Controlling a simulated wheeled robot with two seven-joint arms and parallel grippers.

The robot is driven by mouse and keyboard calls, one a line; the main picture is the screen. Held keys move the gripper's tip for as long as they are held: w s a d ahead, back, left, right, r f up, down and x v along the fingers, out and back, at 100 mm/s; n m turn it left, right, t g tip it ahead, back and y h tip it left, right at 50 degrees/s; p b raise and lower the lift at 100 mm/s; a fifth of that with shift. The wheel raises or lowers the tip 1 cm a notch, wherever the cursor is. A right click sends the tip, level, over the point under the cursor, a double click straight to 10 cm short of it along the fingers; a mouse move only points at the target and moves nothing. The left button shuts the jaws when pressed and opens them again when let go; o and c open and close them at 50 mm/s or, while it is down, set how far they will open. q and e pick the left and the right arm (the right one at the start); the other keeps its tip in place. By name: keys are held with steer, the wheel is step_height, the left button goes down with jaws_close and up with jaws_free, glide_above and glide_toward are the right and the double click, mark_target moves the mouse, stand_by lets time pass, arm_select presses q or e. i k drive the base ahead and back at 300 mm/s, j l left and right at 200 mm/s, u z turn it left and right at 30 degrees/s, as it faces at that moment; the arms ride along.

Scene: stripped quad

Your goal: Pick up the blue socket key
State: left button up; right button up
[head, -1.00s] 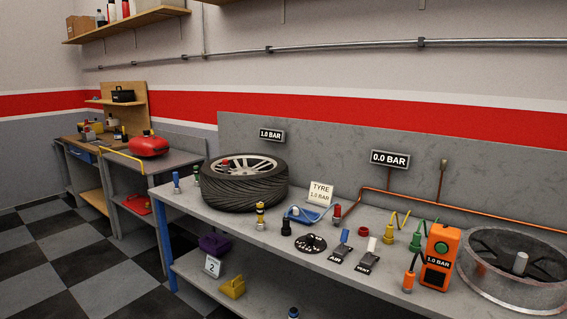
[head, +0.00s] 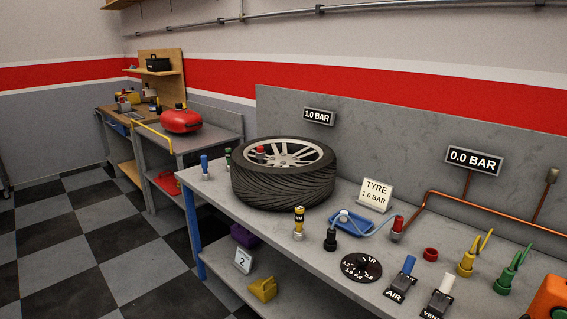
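A small tool with a blue top and a pale metal base (head: 204,167) stands upright at the left end of the workbench, left of the tyre. It looks like the blue socket key. A dark green-topped one (head: 228,157) stands just behind it, close to the tyre, and a red-topped one (head: 260,153) sits at the wheel. Neither of my grippers shows in the head view, so nothing is seen touching the blue tool.
The tyre (head: 284,185) fills the bench's left part. The grey workbench (head: 262,222) has free surface along its front left edge. A yellow-and-black tool (head: 298,222), a black dial (head: 361,267) and AIR and VENT levers stand further right. Checkered floor is open at left.

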mark_target(206, 175)
steer(key=i+j+u, duration=0.1)
steer(key=u, duration=0.35)
steer(key=i+j+u, duration=0.1)
steer(key=u, duration=0.3)
steer(key=i+u, duration=0.2)
steer(key=u, duration=0.25)
steer(key=i, duration=2.3)
